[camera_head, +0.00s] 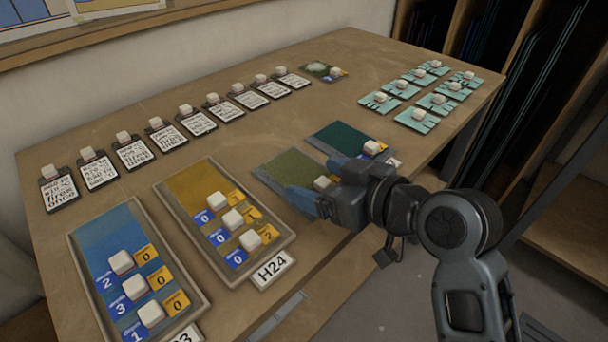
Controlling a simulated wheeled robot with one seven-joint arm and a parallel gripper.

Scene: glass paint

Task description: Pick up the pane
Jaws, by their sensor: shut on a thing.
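An olive-green pane (288,168) lies near the front edge of the table, right of the tray marked H24. A white block (322,183) shows at its right end, between my gripper's fingers. My gripper (318,181) reaches in from the right and is shut on this white block. Its fingers and body hide the pane's lower right part. I cannot tell whether the pane is resting on the table or slightly raised.
The H24 tray (167,188) and a blue-filled tray (75,240) hold white blocks with numbered tags. A row of text cards (130,153) lines the back of the wooden table (300,112). Several small teal panes (409,119) lie at the right. The table's middle is clear.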

